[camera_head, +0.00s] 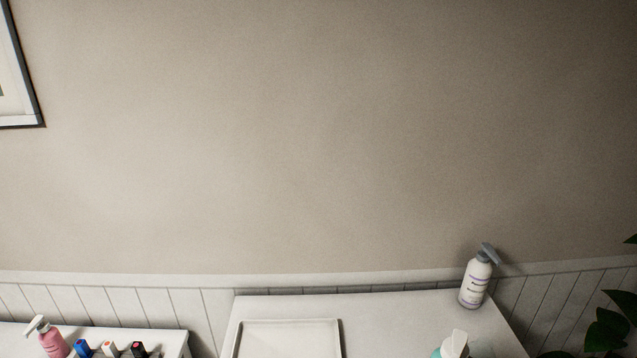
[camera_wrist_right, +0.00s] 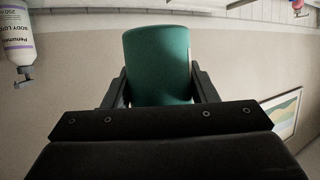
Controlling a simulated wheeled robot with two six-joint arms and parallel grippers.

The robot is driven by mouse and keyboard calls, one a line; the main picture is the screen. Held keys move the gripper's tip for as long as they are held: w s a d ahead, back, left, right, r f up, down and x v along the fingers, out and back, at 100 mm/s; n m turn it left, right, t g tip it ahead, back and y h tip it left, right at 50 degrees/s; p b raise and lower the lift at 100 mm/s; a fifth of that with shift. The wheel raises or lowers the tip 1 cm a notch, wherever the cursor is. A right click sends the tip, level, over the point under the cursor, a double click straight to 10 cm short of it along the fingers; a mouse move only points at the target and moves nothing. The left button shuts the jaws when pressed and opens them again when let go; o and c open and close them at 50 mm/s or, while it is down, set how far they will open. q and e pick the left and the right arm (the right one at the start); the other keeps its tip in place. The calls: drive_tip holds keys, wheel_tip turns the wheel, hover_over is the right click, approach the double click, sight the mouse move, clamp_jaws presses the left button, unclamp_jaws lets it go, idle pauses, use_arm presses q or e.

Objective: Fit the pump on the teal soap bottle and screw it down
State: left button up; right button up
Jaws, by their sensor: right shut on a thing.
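The teal soap bottle (camera_wrist_right: 157,62) fills the middle of the right wrist view. My right gripper (camera_wrist_right: 160,80) is shut on it, with one dark finger on each side. In the head view, only a small part of the teal bottle (camera_head: 437,353) shows at the bottom edge. A white piece that looks like the pump (camera_head: 456,343) shows right beside or above it there. I cannot tell whether this piece sits on the bottle's neck. My left gripper is not in view.
A white lotion bottle with a grey pump (camera_head: 475,281) stands at the back right of the white table (camera_head: 400,308). An empty tray (camera_head: 290,323) lies to the left. A pink pump bottle (camera_head: 53,341) and several small bottles stand on another surface. A plant (camera_head: 610,325) is at right.

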drive_tip(key=shift+s, duration=0.15)
idle(0.4)
drive_tip(key=w+a+f+n+g+y, duration=0.2)
drive_tip(key=a+n+g+y, duration=0.4)
drive_tip(key=a, duration=0.9)
drive_tip(key=shift+n+g, duration=0.6)
drive_tip(key=shift+n, duration=0.5)
drive_tip(key=shift+d, duration=0.1)
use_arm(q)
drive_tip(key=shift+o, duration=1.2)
use_arm(e)
clamp_jaws()
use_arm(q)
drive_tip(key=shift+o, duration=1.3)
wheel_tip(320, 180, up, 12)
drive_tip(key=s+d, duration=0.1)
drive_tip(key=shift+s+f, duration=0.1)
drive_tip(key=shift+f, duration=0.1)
